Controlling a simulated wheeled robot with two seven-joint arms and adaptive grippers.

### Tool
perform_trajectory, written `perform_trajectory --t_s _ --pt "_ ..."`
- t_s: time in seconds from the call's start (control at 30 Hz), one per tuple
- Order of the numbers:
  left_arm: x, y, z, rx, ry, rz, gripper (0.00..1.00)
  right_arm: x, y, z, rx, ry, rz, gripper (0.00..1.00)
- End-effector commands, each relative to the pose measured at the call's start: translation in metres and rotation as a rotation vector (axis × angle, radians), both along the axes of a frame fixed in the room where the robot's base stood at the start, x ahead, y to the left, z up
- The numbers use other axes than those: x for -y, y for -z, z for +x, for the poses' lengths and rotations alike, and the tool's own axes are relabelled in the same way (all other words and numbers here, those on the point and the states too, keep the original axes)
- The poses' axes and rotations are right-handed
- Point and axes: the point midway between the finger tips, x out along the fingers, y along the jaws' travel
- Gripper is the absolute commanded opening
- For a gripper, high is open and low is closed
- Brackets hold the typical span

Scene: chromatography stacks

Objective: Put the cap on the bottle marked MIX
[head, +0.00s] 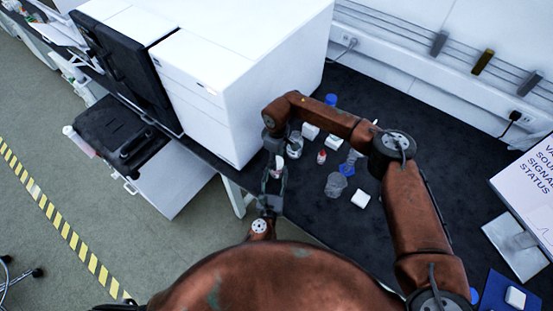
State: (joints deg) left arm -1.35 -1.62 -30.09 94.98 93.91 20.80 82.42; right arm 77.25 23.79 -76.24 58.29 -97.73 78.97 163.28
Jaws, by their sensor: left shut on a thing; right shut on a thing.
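My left gripper (270,186) comes up from the bottom centre. It is shut on a small pale bottle (277,174) with a reddish mark, held near the bench's front edge. My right gripper (275,146) reaches across from the right and points down just above the bottle. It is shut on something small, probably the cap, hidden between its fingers. I cannot tell whether cap and bottle touch. The lettering on the bottle is too small to read, so MIX cannot be confirmed.
A clear glass vessel (295,147) and a small red-and-white bottle (321,157) stand close by on the dark bench (300,205). A large white instrument (250,80) stands at left.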

Motion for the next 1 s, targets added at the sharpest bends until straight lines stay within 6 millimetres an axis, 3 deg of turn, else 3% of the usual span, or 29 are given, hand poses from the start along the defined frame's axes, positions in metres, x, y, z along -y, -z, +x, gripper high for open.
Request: perform_trajectory --t_s 0.3,0.33,0.57,0.87,1.0 --pt "0.000 0.001 -0.001 -0.002 0.001 0.000 0.00 0.000 -0.001 0.002 0.004 0.021 0.001 0.21" --pt "0.000 0.001 -0.001 -0.002 0.001 0.000 0.00 0.000 -0.001 0.002 0.004 0.021 0.001 0.38" --pt "0.000 0.001 -0.001 -0.002 0.001 0.000 0.00 0.000 -0.001 0.001 0.002 0.020 0.000 0.53" --pt "0.000 0.001 -0.001 -0.002 0.000 0.000 0.00 0.000 -0.001 0.001 0.001 0.018 0.000 0.54" --pt "0.000 0.001 0.000 -0.002 0.000 0.000 0.00 0.000 -0.012 0.001 0.002 0.017 0.000 0.54"
